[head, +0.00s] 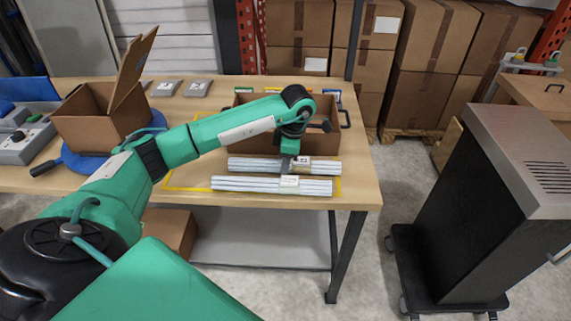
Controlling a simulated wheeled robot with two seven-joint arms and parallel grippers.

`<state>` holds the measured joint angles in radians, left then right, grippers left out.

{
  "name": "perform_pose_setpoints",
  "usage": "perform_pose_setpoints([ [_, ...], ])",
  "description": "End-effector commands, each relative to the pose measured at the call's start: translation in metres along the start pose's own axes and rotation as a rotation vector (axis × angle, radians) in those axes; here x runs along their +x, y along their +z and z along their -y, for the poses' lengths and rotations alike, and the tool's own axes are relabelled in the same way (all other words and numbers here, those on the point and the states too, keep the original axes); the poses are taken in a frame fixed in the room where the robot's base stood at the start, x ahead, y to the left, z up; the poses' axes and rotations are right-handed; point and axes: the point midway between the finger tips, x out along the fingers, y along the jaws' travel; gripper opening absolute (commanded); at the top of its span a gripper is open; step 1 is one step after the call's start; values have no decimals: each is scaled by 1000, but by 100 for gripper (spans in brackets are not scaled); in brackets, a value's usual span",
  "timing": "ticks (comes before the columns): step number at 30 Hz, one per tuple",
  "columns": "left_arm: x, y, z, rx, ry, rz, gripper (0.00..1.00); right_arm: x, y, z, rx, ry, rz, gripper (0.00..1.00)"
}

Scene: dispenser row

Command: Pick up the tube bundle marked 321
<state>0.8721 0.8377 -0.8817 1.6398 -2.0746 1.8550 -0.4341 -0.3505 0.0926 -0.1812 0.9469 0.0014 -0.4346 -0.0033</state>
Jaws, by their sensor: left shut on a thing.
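Two bundles of pale, long tubes lie side by side near the table's front edge in the head view. The near tube bundle (250,186) lies closest to the edge with a small white label at its middle. The far tube bundle (252,165) lies just behind it, also with a label. The print on both labels is too small to read, so I cannot tell which is marked 321. My left gripper (287,172) points down onto the middle of the far bundle and is shut on it. The arm hides part of its fingers. My right gripper is out of view.
A brown tray (335,115) with handles stands behind the bundles, partly behind my arm. An open cardboard box (95,132) stands at the left of the wooden table (362,188). A dark cabinet (455,215) on wheels stands at the right, with bare floor between.

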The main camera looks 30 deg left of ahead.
Motion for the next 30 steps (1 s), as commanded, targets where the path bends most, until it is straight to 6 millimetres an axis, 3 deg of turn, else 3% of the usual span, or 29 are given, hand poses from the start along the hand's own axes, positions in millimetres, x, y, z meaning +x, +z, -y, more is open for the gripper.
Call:
perform_pose_setpoints([
  [5,-5,-1,-1,-1,2,1,10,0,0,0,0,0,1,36],
  [11,-28,-4,-1,0,4,2,10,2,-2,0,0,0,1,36],
  [18,-95,-14,-1,0,7,3,10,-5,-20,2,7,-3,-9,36],
  [30,-170,-26,-1,-1,4,1,10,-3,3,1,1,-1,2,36],
])
